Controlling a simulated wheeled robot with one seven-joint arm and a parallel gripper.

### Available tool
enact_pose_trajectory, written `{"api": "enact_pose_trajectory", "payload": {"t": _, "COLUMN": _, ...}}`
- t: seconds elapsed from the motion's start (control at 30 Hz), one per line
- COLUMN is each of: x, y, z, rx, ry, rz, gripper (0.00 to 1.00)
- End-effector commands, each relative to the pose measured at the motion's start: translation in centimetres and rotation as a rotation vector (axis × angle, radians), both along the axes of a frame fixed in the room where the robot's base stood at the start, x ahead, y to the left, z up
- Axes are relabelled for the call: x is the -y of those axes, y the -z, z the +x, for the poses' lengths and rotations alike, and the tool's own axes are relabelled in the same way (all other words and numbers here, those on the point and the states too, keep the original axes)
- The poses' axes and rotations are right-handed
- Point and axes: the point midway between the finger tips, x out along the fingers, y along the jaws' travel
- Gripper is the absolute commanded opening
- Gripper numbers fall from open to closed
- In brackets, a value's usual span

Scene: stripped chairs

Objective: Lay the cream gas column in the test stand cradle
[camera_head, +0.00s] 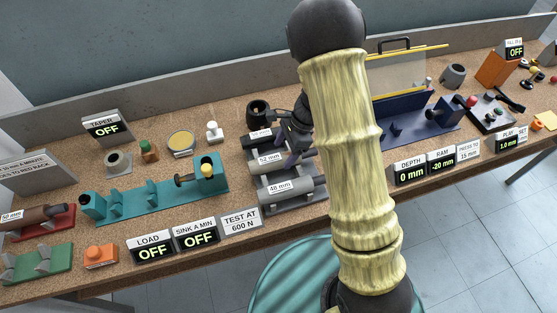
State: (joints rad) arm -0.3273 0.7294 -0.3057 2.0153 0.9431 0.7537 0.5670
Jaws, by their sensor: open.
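The teal test stand (135,206) lies on the bench left of centre, with upright cradle blocks (152,190) along its base. Nothing lies across the blocks. A grey rack (292,205) right of it holds several dark or grey columns with size labels, including a grey column (302,189) beside the 48 mm label. My gripper (297,143) is dark, small and partly hidden by my arm. It is open, at the rack's back; whether it touches a column I cannot tell.
LOAD (152,247) and SINK displays (196,234) stand before the stand. A blue fixture (415,122) is at right. A teal round surface (290,275) is below the bench.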

Motion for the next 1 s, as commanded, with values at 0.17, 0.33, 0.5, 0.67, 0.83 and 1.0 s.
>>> {"api": "enact_pose_trajectory", "payload": {"t": 0.17, "x": -0.8, "y": 2.6, "z": -0.3, "rx": -0.005, "ry": -0.001, "rz": -0.001, "gripper": 0.70}}
{"api": "enact_pose_trajectory", "payload": {"t": 0.33, "x": -1.3, "y": 3.8, "z": -0.4, "rx": -0.001, "ry": -0.002, "rz": 0.000, "gripper": 0.70}}
{"api": "enact_pose_trajectory", "payload": {"t": 0.5, "x": -1.3, "y": 3.8, "z": -0.4, "rx": -0.001, "ry": -0.001, "rz": 0.000, "gripper": 0.70}}
{"api": "enact_pose_trajectory", "payload": {"t": 0.67, "x": -1.3, "y": 3.8, "z": -0.4, "rx": -0.001, "ry": -0.001, "rz": 0.000, "gripper": 0.70}}
{"api": "enact_pose_trajectory", "payload": {"t": 0.83, "x": -1.3, "y": 3.8, "z": -0.4, "rx": -0.001, "ry": -0.001, "rz": 0.000, "gripper": 0.70}}
{"api": "enact_pose_trajectory", "payload": {"t": 1.0, "x": -1.3, "y": 3.8, "z": -0.4, "rx": -0.001, "ry": -0.001, "rz": 0.000, "gripper": 0.39}}
